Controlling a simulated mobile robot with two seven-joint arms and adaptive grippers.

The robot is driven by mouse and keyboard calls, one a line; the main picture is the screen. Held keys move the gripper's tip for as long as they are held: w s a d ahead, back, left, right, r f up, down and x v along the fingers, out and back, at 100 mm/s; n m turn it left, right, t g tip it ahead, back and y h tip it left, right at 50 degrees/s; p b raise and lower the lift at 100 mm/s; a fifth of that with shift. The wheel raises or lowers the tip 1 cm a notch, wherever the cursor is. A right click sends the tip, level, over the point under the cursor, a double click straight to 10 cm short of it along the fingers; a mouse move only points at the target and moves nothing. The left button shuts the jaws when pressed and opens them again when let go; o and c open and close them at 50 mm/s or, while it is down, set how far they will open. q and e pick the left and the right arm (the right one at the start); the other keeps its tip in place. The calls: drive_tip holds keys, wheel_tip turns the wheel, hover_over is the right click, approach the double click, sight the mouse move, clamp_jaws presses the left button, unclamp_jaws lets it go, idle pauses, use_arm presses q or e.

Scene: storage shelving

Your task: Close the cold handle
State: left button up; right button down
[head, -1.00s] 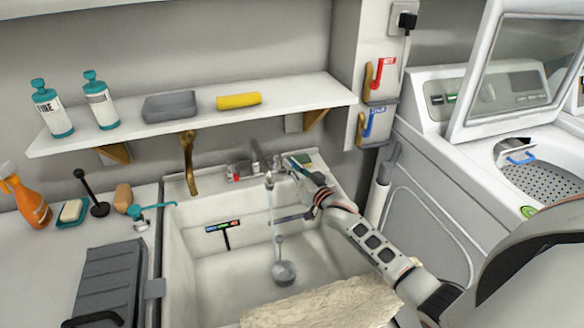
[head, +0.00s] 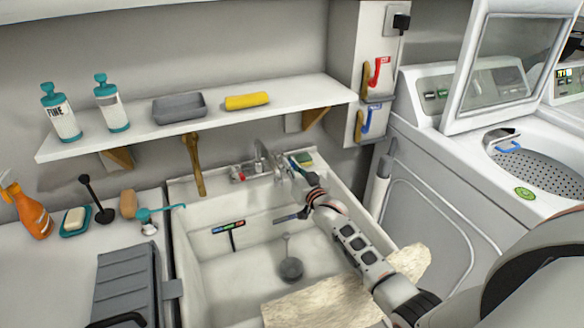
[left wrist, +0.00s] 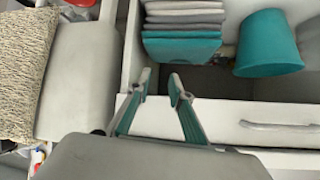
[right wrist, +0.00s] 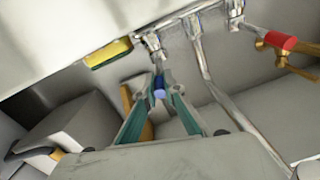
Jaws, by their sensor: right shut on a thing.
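In the head view the metal faucet (head: 262,158) stands at the back of the sink, with its red-marked handle (head: 241,177) on the left. My right gripper (head: 293,165) reaches to the faucet's right side. In the right wrist view the blue-marked cold handle (right wrist: 160,92) sits between the teal fingertips of my right gripper (right wrist: 162,87), which is shut on it. The red-marked handle (right wrist: 276,41) shows at the right there. My left gripper (left wrist: 162,78) shows only in the left wrist view, with its fingers apart and nothing between them.
My right arm crosses the sink (head: 195,255); a beige cloth (head: 310,300) lies over its front edge. A yellow-green sponge (right wrist: 108,53) lies near the faucet. A shelf (head: 225,118) hangs above. A left-wrist-view drawer holds folded cloths (left wrist: 183,45) and a teal bin (left wrist: 268,45).

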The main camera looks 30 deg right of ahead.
use_arm(q)
drive_tip(key=shift+w+a+r, duration=0.1)
drive_tip(key=shift+w+a, duration=0.05)
use_arm(e)
drive_tip(key=shift+w+a+r+m+h, duration=0.15)
drive_tip(key=shift+a+r+m+h, duration=0.35)
drive_tip(key=shift+h, duration=0.5)
drive_tip(key=shift+f, duration=0.15)
drive_tip(key=c, duration=2.1)
unclamp_jaws()
drive_tip(key=shift+c, duration=0.2)
drive_tip(key=shift+f, duration=0.2)
use_arm(q)
drive_tip(key=shift+a, duration=0.1)
use_arm(e)
drive_tip(key=shift+s+f, duration=0.1)
drive_tip(key=shift+s, duration=0.1)
drive_tip(key=s+a, duration=0.1)
drive_tip(key=s, duration=1)
drive_tip(key=shift+s+a, duration=0.35)
drive_tip(key=shift+a, duration=0.05)
